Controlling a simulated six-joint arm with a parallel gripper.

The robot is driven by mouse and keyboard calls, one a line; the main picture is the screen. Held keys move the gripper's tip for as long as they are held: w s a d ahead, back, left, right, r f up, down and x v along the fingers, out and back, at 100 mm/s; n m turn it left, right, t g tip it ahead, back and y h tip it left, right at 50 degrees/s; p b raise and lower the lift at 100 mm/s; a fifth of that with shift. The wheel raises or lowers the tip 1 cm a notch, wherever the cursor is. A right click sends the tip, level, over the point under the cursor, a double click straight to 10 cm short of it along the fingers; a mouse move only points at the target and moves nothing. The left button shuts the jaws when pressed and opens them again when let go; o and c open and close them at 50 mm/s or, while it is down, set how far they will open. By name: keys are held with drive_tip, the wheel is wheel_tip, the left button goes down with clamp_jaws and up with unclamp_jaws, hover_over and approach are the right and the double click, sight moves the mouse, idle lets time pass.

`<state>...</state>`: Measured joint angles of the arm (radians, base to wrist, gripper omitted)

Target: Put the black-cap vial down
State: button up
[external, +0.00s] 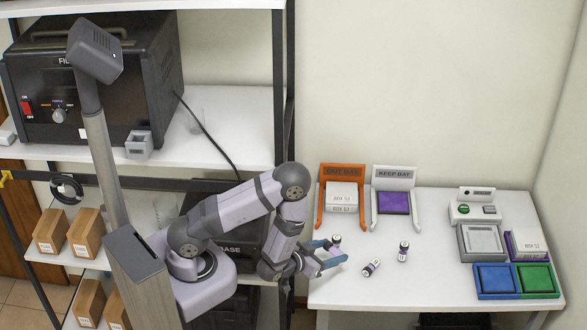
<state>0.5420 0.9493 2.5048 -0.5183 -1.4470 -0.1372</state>
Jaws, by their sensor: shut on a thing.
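My gripper (335,251) reaches over the left part of the white table, its blue fingers pointing right. It is shut on a small vial (336,240) with a dark cap, which shows between the fingertips. The fingers partly hide this vial, and I cannot tell whether its base touches the table. A second vial (371,267) lies tilted on its side just right of the gripper. A third vial (403,251) stands upright farther right.
At the table's back stand an orange "OUT BAY" (322,205) with white boxes and a white "KEEP BAY" (411,207) with a purple pad. A grey device (467,243), a blue tray (495,280) and a green tray (535,279) fill the right. The table's front middle is clear.

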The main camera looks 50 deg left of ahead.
sight(340, 251)
drive_tip(key=w+b, duration=0.1)
drive_tip(key=b, duration=0.1)
drive_tip(key=w+d+b, duration=0.1)
drive_tip(key=b, duration=0.1)
drive_tip(key=w+f+b, duration=0.1)
drive_tip(key=w+b, duration=0.1)
drive_tip(key=shift+w+d, duration=0.1)
drive_tip(key=shift+d, duration=0.2)
drive_tip(key=w+d+r+n+y+b, duration=0.1)
drive_tip(key=w+d+r+b, duration=0.1)
drive_tip(key=w+r, duration=0.3)
drive_tip(key=w+d+r+n+y+b, duration=0.1)
drive_tip(key=w+d+r+b, duration=0.15)
drive_tip(key=w, duration=0.55)
drive_tip(key=shift+w+d+f+m+h, duration=0.1)
drive_tip(key=shift+d+f+m+h, duration=0.3)
drive_tip(key=shift+f, duration=0.45)
drive_tip(key=shift+d+f+m+h, duration=0.25)
drive_tip(key=shift+d+f, duration=0.3)
drive_tip(key=shift+f, duration=0.35)
drive_tip(key=shift+w+d+f+m+h, duration=0.1)
drive_tip(key=shift+d+f+m+h, duration=0.25)
drive_tip(key=shift+f, duration=0.5)
drive_tip(key=shift+f+p, duration=0.4)
drive_tip(key=shift+f, duration=4.6)
drive_tip(key=shift+f, duration=0.15)
